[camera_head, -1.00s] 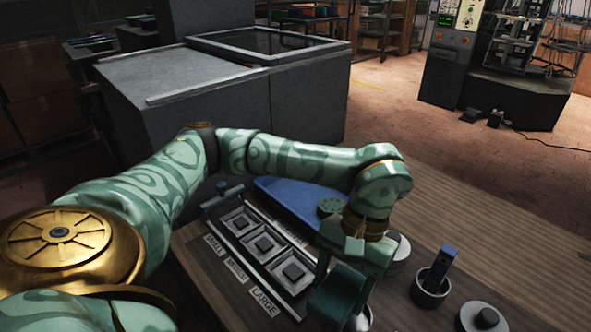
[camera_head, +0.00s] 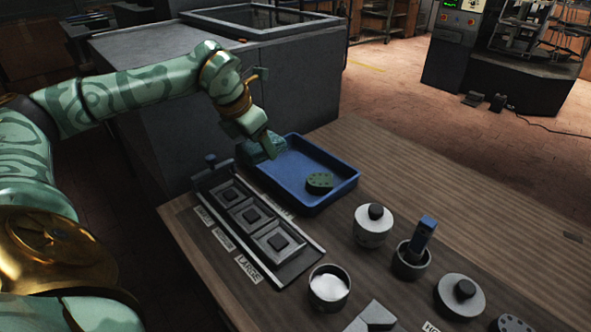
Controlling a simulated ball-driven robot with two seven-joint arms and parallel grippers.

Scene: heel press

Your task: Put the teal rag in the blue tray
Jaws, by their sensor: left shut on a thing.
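The teal rag (camera_head: 254,152) is at the far left corner of the blue tray (camera_head: 338,193). It hangs at my left gripper (camera_head: 267,148), whose fingers are shut on it. The rag overlaps the tray's corner in the view; I cannot tell whether it touches the tray floor or rim. The wrist and fingers hide part of the rag. A dark green disc with holes (camera_head: 320,183) lies inside the tray near its right front. My right gripper is not in view.
A rack with square pieces (camera_head: 252,217) stands in front of the tray. A grey cabinet (camera_head: 295,90) rises behind.

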